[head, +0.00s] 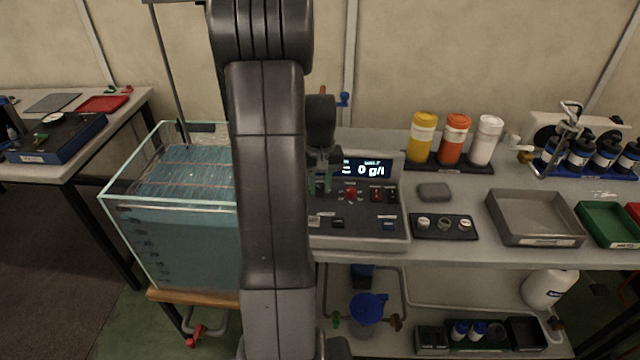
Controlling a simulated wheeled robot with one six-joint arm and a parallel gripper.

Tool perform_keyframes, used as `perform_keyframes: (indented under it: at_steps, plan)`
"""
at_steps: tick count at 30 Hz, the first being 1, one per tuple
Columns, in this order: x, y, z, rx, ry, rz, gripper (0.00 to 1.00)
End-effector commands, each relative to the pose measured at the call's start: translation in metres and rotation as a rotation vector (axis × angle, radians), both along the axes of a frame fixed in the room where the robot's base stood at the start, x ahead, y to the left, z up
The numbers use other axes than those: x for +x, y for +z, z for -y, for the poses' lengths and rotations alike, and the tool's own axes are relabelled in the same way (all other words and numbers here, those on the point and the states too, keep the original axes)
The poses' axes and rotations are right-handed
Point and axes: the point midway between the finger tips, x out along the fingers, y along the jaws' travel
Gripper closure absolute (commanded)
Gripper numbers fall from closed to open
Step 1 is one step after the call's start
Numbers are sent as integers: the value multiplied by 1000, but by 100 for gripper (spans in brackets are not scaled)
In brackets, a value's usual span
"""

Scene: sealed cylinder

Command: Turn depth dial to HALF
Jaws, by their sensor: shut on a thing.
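The control console (380,228) stands on the bench right of the water tank, with a lit display (367,168) reading "0 g/l". My gripper (322,188) points down at the left part of its sloped face, just left of a red knob (351,194). It is shut on a control there, which I take to be the depth dial. The fingers hide most of it, and its pointer and the HALF mark cannot be read. My arm covers the console's left edge.
The glass water tank (170,235) stands left of my arm. Right of the console are a small black tray (432,236) with round pieces, a grey block (434,191), a grey tray (530,222) and several bottles (456,137) behind. Red switches (377,195) sit close right of my gripper.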

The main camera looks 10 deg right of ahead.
Motion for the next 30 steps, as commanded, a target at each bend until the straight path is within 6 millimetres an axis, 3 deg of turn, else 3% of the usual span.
perform_keyframes:
  at_steps: [6,7,10,21,26,30]
  plan:
    - [1,1,0,-1,1,2,98]
    - [1,1,0,-1,1,2,73]
    - [0,1,0,-1,0,2,53]
    - [1,5,0,-1,-1,3,53]
    - [1,29,0,-1,-1,6,53]
    - [1,62,0,-1,0,7,53]
